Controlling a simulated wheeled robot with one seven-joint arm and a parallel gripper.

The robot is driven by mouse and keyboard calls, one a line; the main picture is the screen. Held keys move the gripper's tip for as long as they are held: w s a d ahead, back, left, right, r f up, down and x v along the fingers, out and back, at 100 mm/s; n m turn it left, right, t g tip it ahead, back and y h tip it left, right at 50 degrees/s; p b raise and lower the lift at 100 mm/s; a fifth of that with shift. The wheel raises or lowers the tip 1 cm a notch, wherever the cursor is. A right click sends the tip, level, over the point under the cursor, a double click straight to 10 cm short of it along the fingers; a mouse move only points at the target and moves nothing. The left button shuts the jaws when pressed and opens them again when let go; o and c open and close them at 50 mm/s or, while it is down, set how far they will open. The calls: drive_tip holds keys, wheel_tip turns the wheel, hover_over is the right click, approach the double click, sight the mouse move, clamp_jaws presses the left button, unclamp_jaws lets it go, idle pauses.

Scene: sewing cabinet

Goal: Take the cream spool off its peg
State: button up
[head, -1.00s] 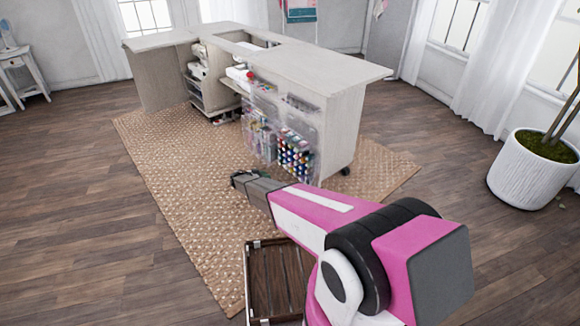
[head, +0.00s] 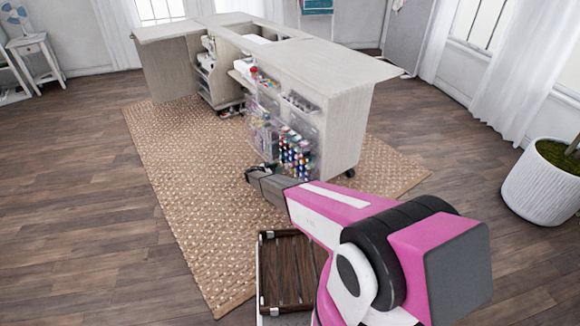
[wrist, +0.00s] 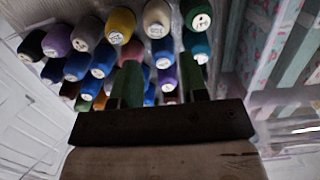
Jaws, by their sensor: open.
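The cream spool (wrist: 157,20) is in the top row of the spool rack in the wrist view, end toward me, between a yellow spool (wrist: 121,24) and a dark teal spool (wrist: 197,16). Its peg is hidden. My gripper (wrist: 162,84) is open, its two green fingertips apart and below the cream spool in the picture. Blue spools show between and beyond the fingers; I see nothing held. In the head view my gripper (head: 259,174) is in front of the cabinet's spool rack (head: 297,152), where the cream spool is too small to pick out.
Several other spools crowd around, including a purple one (wrist: 57,41) and a black one (wrist: 32,45). A clear plastic panel (wrist: 40,115) is at the left. The sewing cabinet (head: 335,115) stands on a woven rug (head: 190,190). Open floor lies left of the rug.

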sight(286, 165)
drive_tip(key=x, duration=0.7)
drive_tip(key=shift+d+f, duration=0.2)
drive_tip(key=shift+c, duration=0.3)
drive_tip(key=c, duration=0.4)
